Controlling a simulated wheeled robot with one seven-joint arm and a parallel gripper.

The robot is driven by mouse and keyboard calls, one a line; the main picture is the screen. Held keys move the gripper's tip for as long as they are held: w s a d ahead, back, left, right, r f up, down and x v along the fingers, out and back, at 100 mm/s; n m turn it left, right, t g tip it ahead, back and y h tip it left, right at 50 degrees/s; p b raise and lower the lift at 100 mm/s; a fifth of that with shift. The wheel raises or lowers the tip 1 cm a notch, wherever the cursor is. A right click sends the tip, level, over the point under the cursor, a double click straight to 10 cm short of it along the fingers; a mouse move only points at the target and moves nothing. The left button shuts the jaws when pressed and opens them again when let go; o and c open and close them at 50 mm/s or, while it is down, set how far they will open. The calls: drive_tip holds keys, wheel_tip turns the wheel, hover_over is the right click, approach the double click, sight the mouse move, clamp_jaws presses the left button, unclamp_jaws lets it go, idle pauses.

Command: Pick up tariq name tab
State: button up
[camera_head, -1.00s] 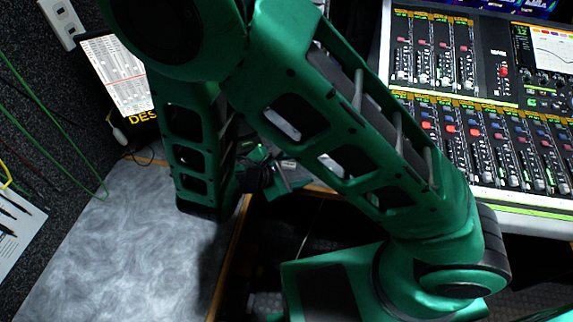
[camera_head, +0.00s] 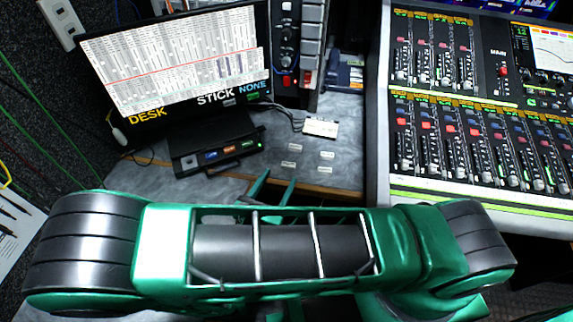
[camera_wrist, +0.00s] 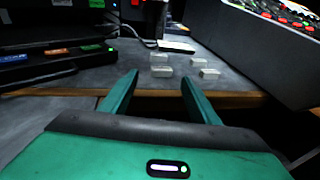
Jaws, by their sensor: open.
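Several small pale name tabs lie in a loose group on the grey desk: back left (camera_head: 295,147), back right (camera_head: 327,155), front left (camera_head: 290,164) and front right (camera_head: 325,169). Their lettering is too small to read, so I cannot tell which is the Tariq tab. In the wrist view the tabs (camera_wrist: 162,71) (camera_wrist: 209,73) lie beyond my fingertips, ahead and to the right. My gripper (camera_head: 272,186) is open and empty at the desk's front edge; its two green fingers also show in the wrist view (camera_wrist: 160,79), apart from the tabs.
A white card (camera_head: 321,127) with a cable lies behind the tabs. A black box (camera_head: 215,157) with blue, orange and green labels stands left, before a screen (camera_head: 175,60) marked DESK, STICK, NONE. A mixing console (camera_head: 470,140) rises at right. Wooden edging (camera_wrist: 240,95) borders the desk.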

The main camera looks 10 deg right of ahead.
sight(287, 165)
drive_tip(key=shift+x, duration=3.1)
drive_tip(key=shift+r, duration=0.2)
drive_tip(key=c, duration=1.1)
